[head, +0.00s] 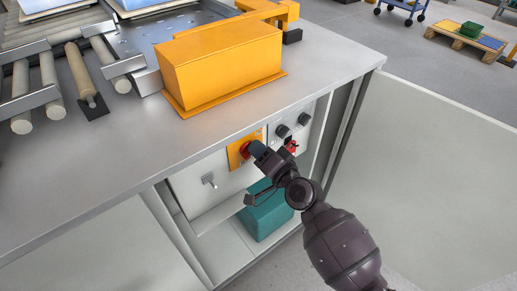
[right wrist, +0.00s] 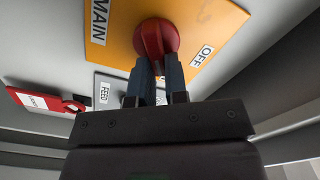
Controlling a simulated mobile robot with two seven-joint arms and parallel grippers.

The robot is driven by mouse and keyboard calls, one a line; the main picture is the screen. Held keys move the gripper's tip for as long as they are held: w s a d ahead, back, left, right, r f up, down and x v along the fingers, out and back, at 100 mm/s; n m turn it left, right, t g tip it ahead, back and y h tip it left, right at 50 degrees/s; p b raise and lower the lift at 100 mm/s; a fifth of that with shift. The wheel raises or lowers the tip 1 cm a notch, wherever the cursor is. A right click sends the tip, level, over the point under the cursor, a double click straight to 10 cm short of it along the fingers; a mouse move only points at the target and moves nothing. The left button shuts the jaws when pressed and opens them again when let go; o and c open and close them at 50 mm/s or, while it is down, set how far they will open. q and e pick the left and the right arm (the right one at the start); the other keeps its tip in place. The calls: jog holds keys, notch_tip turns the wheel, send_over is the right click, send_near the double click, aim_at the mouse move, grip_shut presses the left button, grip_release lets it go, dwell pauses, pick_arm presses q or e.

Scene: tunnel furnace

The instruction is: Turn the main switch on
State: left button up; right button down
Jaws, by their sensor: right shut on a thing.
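The main switch is a red rotary knob (head: 245,149) on an orange plate (head: 235,160) in the open cabinet front. The right wrist view shows the knob (right wrist: 156,38) close up, on the orange plate (right wrist: 120,25) with labels "MAIN" and "OFF". My right gripper (head: 257,150) reaches the knob from the front right. In the right wrist view its two fingers (right wrist: 159,80) are shut on the knob's grip. The fingers hide part of the knob, and I cannot tell exactly which mark it points to. My left gripper is in neither view.
Dark knobs (head: 283,131) and a red part (head: 292,147) sit right of the main switch. A metal handle (head: 209,181) sits to its left. A teal box (head: 267,213) stands below. An open door (head: 435,165) flanks the right side. An orange housing (head: 220,68) stands on the worktop.

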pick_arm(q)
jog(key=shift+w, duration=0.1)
pick_arm(e)
jog(key=shift+f+m, duration=0.1)
jog(key=shift+m, duration=0.3)
jog(key=c, duration=1.1)
grip_release()
jog(key=shift+c, duration=0.2)
pick_arm(q)
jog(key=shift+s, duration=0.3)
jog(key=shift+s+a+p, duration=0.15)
jog(key=shift+p, duration=0.25)
pick_arm(e)
jog(key=v, duration=1.1)
